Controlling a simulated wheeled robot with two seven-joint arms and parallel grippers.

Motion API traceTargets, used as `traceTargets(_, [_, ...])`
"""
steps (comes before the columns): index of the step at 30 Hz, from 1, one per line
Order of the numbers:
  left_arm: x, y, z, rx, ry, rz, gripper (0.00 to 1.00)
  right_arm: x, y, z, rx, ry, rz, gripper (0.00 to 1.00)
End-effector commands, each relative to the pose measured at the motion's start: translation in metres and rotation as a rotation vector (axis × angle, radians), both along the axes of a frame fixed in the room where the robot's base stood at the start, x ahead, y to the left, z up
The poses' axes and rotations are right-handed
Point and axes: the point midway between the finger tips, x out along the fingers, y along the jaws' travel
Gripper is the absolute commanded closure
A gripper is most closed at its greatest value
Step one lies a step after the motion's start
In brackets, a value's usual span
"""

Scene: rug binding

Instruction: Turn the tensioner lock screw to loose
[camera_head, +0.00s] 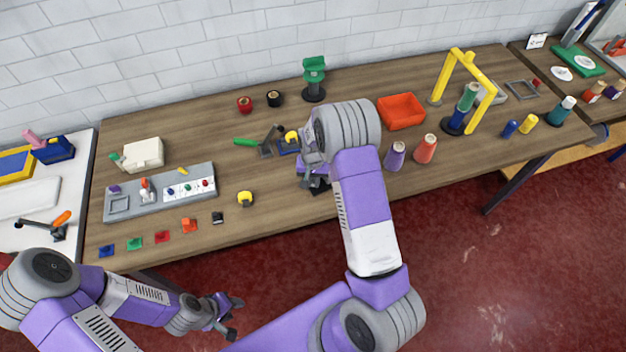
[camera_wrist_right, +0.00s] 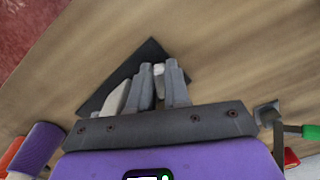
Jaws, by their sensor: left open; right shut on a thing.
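My right gripper (camera_wrist_right: 159,78) points down over the table and is shut on a small pale piece (camera_wrist_right: 158,69). That piece stands at a dark, flat, angular plate (camera_wrist_right: 150,50) on the wood. A cream rounded part (camera_wrist_right: 117,100) shows beside the fingers. I cannot tell for sure which part is the tensioner lock screw or how it is turned. In the head view the dark plate (camera_head: 320,187) is mostly hidden by my right wrist. My left gripper (camera_head: 233,318) is open and empty, low in front of the table.
A green-handled lever (camera_head: 247,142) lies behind and left of the right gripper. Purple (camera_head: 395,156) and orange (camera_head: 426,149) spools stand to its right. A grey panel (camera_head: 160,192) is at left, an orange bin (camera_head: 401,111) behind. Bare wood (camera_head: 285,205) lies left of the gripper.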

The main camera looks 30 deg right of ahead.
Motion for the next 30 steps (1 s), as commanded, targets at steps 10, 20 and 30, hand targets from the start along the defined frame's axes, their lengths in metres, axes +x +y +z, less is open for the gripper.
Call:
traceTargets(10, [0.000,0.000,0.000,0.000,0.000,0.000,0.57,0.000,0.000,0.000,0.000,-0.001,0.000,0.79])
traceTargets(20, [0.000,0.000,0.000,0.000,0.000,0.000,0.57,0.000,0.000,0.000,0.000,0.000,0.000,0.57])
traceTargets(30, [0.000,0.000,0.013,0.000,0.000,0.000,0.57,0.002,0.003,0.002,-0.001,0.002,-0.213,0.57])
